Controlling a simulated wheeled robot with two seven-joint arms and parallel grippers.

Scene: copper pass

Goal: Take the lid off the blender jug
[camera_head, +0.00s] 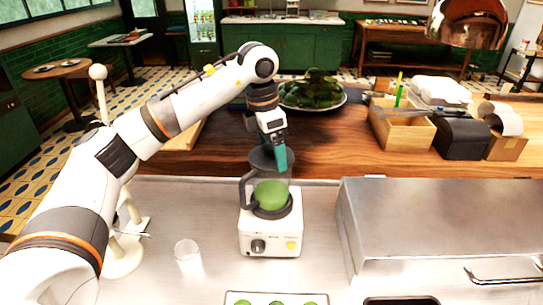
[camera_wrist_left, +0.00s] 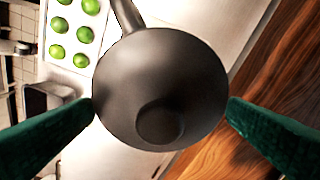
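The blender (camera_head: 270,235) stands on the steel counter, a white base with a dial and a yellow button. Its clear jug (camera_head: 270,193) holds something green, and its dark handle is on the left. The dark round lid (camera_head: 259,160) sits on top of the jug. In the left wrist view the lid (camera_wrist_left: 190,75) fills the middle, with a round knob (camera_wrist_left: 160,123) on it. My left gripper (camera_head: 279,158) points down at the lid. Its green fingers (camera_wrist_left: 160,108) are spread wide on either side, with nothing clearly held. My right gripper is out of view.
A steel box-shaped appliance (camera_head: 430,225) stands to the right. A tray of limes (camera_head: 232,298) is in front, and a clear glass (camera_head: 188,252) is at left. A plate of greens (camera_head: 342,98) and a wooden box (camera_head: 400,130) sit on the wooden counter behind.

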